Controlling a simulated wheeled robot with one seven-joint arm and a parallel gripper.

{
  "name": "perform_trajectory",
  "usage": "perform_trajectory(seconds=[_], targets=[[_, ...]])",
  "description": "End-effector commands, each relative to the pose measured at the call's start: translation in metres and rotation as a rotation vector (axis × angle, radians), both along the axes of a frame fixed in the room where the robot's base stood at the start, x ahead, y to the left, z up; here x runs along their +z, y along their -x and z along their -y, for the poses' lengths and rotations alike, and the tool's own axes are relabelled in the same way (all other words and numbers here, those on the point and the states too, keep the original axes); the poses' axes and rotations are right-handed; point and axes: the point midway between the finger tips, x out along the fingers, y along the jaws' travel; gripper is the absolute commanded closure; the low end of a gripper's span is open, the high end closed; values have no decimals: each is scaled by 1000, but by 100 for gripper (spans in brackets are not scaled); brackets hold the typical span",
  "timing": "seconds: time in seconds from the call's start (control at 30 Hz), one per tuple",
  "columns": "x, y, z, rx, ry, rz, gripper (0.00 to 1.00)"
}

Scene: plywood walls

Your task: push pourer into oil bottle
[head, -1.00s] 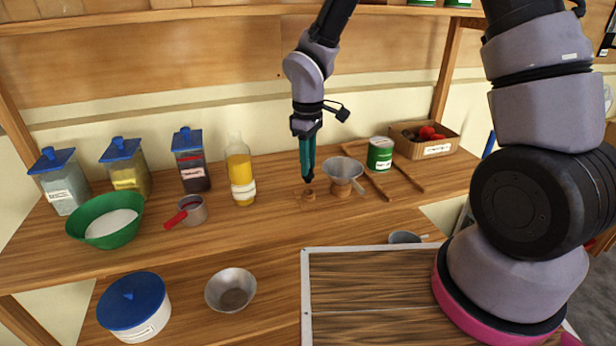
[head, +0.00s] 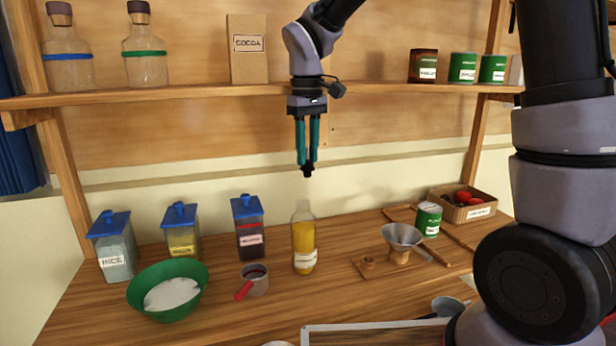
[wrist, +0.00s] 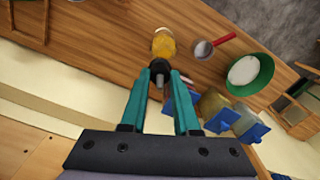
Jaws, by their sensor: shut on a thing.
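My gripper (head: 307,160) is shut on a small dark pourer (head: 307,170), held in the air at the fingertips. The pourer also shows in the wrist view (wrist: 159,68), between the teal fingers. The oil bottle (head: 304,246) is clear glass with yellow oil and a white label, standing upright on the counter. Its neck is open at the top. In the head view the pourer is above the bottle and apart from it. In the wrist view the bottle (wrist: 163,44) lies just past the pourer, which partly overlaps its near end.
A red-handled cup (head: 255,280), a green bowl (head: 167,290) and blue-lidded jars (head: 250,230) stand left of the bottle. A wooden holder (head: 368,265) and a funnel (head: 402,237) are to the right. A shelf (head: 230,97) runs behind the gripper.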

Motion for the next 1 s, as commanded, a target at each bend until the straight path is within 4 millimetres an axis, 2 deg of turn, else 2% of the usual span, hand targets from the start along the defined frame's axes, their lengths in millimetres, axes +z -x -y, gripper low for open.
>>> perform_trajectory(seconds=[0.17, 0.7, 1.0], targets=[[7, 1, 0, -23, -6, -2, 100], [-41, 2, 0, -22, -4, -4, 100], [-54, 1, 0, -22, -6, -2, 100]])
